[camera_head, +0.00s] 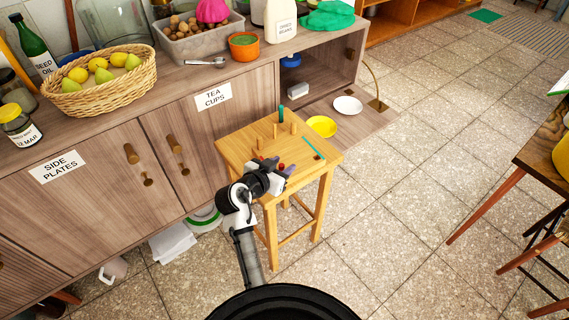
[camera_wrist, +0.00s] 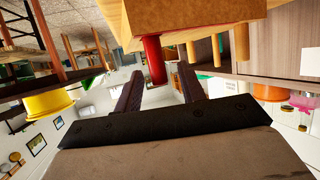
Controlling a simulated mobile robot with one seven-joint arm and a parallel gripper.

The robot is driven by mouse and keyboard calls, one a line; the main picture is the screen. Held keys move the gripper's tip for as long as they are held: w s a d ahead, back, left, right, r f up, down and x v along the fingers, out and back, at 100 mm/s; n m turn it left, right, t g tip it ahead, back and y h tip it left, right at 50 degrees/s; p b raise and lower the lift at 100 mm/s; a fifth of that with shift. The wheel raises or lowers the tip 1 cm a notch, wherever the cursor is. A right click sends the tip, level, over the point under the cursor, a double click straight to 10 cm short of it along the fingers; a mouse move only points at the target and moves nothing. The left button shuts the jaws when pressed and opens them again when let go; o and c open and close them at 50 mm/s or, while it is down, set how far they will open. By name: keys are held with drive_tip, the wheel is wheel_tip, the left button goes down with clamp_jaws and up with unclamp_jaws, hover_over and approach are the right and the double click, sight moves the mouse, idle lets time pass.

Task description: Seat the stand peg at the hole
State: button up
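A small wooden stool-like stand (camera_head: 232,148) has several upright wooden pegs on top, one of them here (camera_head: 275,131), and a teal upright piece (camera_head: 281,113). A thin teal strip (camera_head: 313,148) lies near its right edge. My gripper (camera_head: 284,172) is at the stand's near edge. In the wrist view, which looks upside down, my gripper's two dark fingers (camera_wrist: 157,88) are apart. A red peg (camera_wrist: 152,60) stands at the wooden edge, in line with the gap between them; I cannot tell whether they touch it. No hole can be made out.
Behind the stand is a cabinet (camera_head: 215,130) with a wicker basket (camera_head: 100,97) on top. A yellow plate (camera_head: 321,126) and a white plate (camera_head: 347,105) lie beyond the stand. Open tiled floor (camera_head: 400,220) is to the right, before a wooden table (camera_head: 548,125).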

drive_tip(key=b+v, duration=0.1)
drive_tip(key=v, duration=1)
drive_tip(key=shift+s+a+b, duration=0.2)
drive_tip(key=shift+s+b, duration=0.05)
drive_tip(key=shift+b, duration=0.1)
drive_tip(key=shift+r, duration=0.1)
